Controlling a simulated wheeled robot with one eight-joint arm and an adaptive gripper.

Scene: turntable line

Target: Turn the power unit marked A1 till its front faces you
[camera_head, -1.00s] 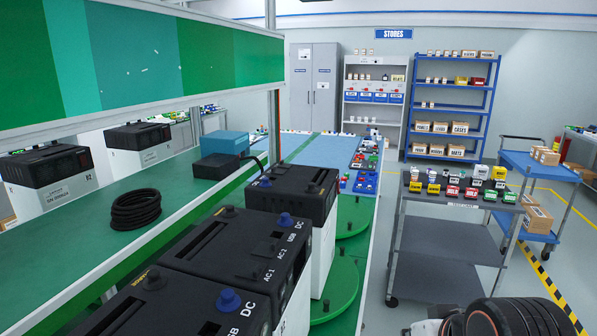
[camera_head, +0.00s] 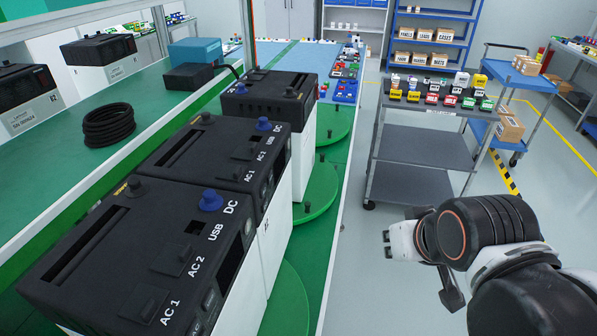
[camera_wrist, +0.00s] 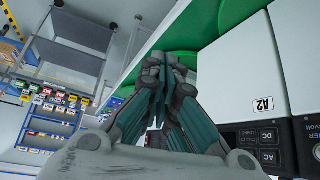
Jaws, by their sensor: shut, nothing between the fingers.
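Three black-topped white power units stand in a row along the bench: a near one (camera_head: 130,255), a middle one (camera_head: 215,155) and a far one (camera_head: 270,98). Their tops carry AC 1, AC 2, USB and DC lettering, blue knobs and black knobs. I cannot read an A1 mark on any of them. In the wrist view a white unit side (camera_wrist: 235,75) bears the label A2 (camera_wrist: 263,104), above a black panel with DC and AC lettering. My gripper (camera_wrist: 168,68) is shut and empty, beside the bench edge and apart from the units.
Green turntable discs (camera_head: 318,190) jut out beside the units. A grey trolley (camera_head: 410,185) with small coloured boxes stands right of the bench, with floor between. A black cable coil (camera_head: 108,125) and further units lie on the left bench.

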